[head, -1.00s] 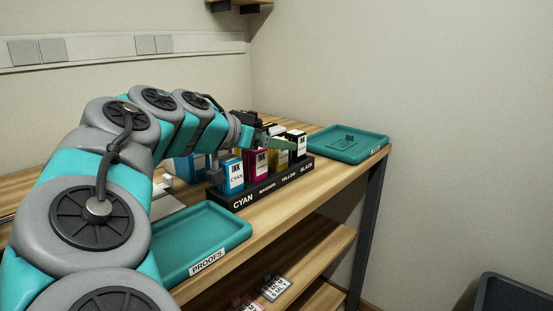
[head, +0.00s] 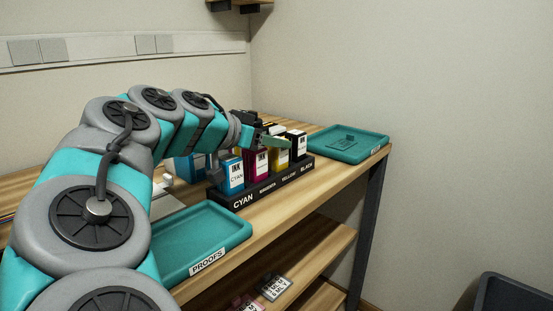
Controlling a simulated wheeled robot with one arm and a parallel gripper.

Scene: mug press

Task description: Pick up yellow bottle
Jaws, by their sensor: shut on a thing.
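The yellow ink bottle (head: 280,159), with a white label, stands upright in the YELLOW place of the dark rack (head: 262,186). It is between the magenta bottle (head: 257,165) and the black bottle (head: 299,145). My gripper (head: 277,142) is at the top of the yellow bottle and shut on it. A greenish finger hides the bottle's upper part. The far finger is hidden, and any gap under the bottle cannot be made out.
The cyan bottle (head: 232,174) stands at the rack's left end. A teal tray marked PROOFS (head: 204,242) lies at the front, and another teal tray (head: 348,144) lies right of the rack. Small blocks (head: 273,288) sit on a lower shelf.

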